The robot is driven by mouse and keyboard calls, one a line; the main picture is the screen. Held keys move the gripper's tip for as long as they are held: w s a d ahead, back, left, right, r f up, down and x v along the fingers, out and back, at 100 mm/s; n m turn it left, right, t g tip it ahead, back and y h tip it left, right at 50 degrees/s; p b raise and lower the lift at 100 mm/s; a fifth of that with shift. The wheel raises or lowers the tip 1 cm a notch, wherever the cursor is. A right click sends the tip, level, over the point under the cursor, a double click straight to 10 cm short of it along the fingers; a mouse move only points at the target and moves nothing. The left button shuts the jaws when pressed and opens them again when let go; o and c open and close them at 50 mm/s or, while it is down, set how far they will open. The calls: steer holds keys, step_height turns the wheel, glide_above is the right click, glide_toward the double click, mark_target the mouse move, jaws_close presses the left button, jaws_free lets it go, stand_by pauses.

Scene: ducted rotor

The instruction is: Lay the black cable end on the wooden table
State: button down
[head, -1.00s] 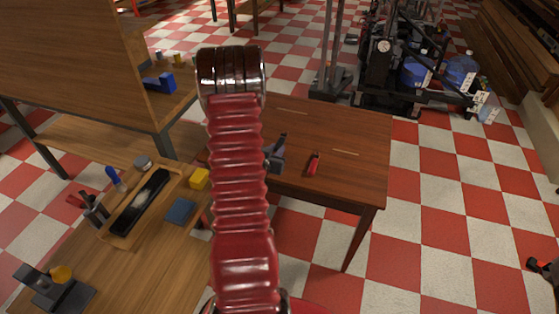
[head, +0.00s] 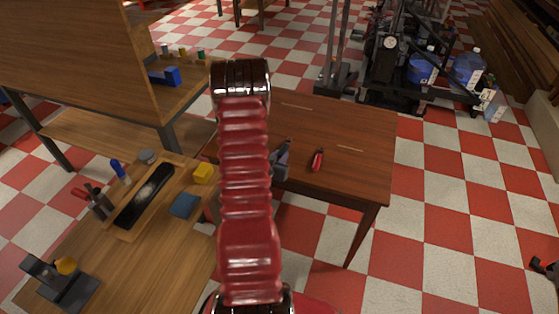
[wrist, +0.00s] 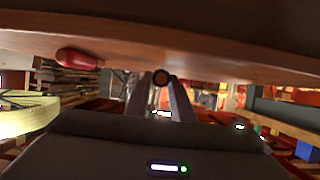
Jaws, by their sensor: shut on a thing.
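The wooden table (head: 350,125) is dark reddish brown and stands behind my red arm in the head view. In the wrist view its surface (wrist: 215,42) fills the upper part, so that picture looks turned over. My gripper (head: 282,160) is at the table's near side, partly hidden by my arm. In the wrist view my gripper (wrist: 161,92) is shut on the black cable end (wrist: 160,77), a small dark round tip with a brownish rim. The tip is close to the table surface; I cannot tell whether it touches. The rest of the cable is hidden.
A red-handled tool (head: 317,160) lies on the table just right of my gripper; it also shows in the wrist view (wrist: 78,59). The table's right part is clear.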

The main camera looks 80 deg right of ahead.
steer(key=shift+f, duration=0.5)
steer(key=shift+f, duration=0.1)
steer(key=c, duration=1.5)
jaws_free()
steer(key=shift+c, duration=0.2)
steer(key=v, duration=1.2)
